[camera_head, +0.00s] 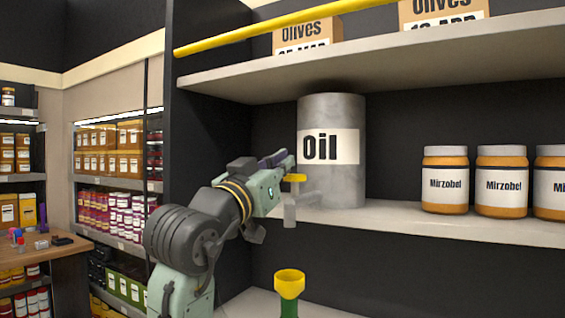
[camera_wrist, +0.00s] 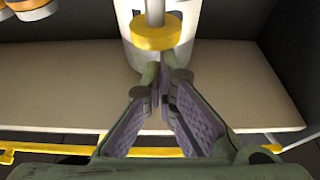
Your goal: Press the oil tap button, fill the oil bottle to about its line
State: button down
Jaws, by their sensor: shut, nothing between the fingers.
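The grey oil tank (camera_head: 345,185) with an "Oil" label stands on the middle shelf; part of it shows in the wrist view (camera_wrist: 193,22). The tap's yellow button (camera_head: 294,178) sits on top of the grey tap body (camera_head: 290,212) at the tank's left front. My gripper (camera_head: 287,158) is shut and empty, its fingers just above the button. In the wrist view, the shut fingertips (camera_wrist: 166,77) lie close to the button (camera_wrist: 155,32); I cannot tell if they touch it. The green oil bottle (camera_head: 289,308) with a yellow funnel (camera_head: 289,283) stands below the tap. Its lower part and line are out of view.
Several Mirzobel jars (camera_head: 445,180) stand right of the tank. An upper shelf (camera_head: 400,65) with a yellow rail (camera_head: 290,25) and Olives boxes (camera_head: 307,38) hangs above my gripper. A dark side panel (camera_head: 205,135) rises on the left. The middle shelf between tank and jars is clear.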

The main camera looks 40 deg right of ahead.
jog(key=shift+f+b, duration=0.85)
jog(key=shift+f, duration=0.4)
dwell(6.8)
